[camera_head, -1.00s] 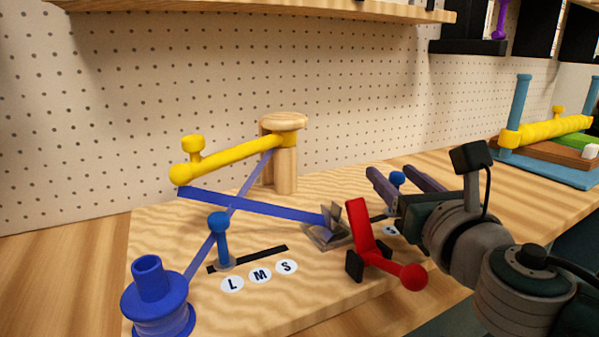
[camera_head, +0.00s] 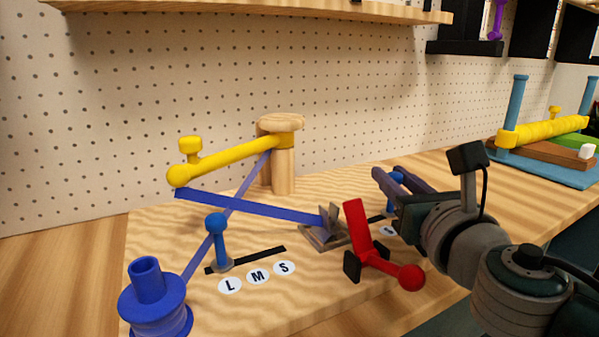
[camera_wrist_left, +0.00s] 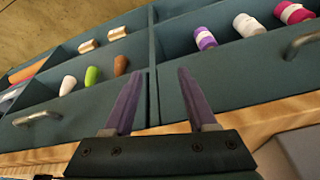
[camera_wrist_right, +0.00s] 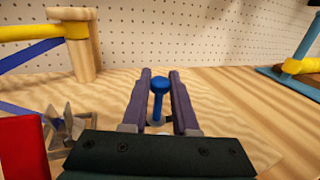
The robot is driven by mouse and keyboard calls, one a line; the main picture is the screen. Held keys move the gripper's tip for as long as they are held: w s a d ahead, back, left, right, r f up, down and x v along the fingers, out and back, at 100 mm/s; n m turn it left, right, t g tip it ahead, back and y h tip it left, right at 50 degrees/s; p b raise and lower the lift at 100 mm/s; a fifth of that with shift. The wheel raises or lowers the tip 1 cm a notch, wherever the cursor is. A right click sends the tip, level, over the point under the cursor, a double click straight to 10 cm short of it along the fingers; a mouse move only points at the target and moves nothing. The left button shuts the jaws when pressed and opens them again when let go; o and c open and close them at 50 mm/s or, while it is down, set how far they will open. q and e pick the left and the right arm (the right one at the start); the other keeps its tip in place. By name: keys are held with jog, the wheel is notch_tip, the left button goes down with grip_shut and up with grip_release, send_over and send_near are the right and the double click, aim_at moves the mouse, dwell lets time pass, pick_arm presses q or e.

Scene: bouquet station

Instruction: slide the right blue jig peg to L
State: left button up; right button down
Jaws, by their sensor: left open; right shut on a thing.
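The right blue jig peg (camera_wrist_right: 159,98) stands upright between the fingers of my right gripper (camera_wrist_right: 160,90) in the right wrist view. The fingers are shut on it. In the head view my right gripper (camera_head: 395,180) reaches in from the right, and the peg (camera_head: 394,190) is partly hidden by the fingers. The right slot and its letter labels are mostly hidden behind my gripper and the red lever. The left blue peg (camera_head: 216,241) stands at the L (camera_head: 230,286) end of the left slot. My left gripper (camera_wrist_left: 155,85) is open and empty above drawers in the left wrist view.
A red lever (camera_head: 362,235) with a ball end stands just left of my right gripper. A metal bracket (camera_head: 322,238), a blue ribbon, a yellow arm (camera_head: 230,162) on a wooden post and a blue spool (camera_head: 154,305) lie further left.

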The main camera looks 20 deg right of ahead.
dwell(0.8)
jog(key=d, duration=0.3)
jog(key=shift+w+d, duration=0.1)
jog(key=shift+d, duration=0.15)
jog(key=c, duration=1.1)
grip_release()
jog(key=o, duration=0.4)
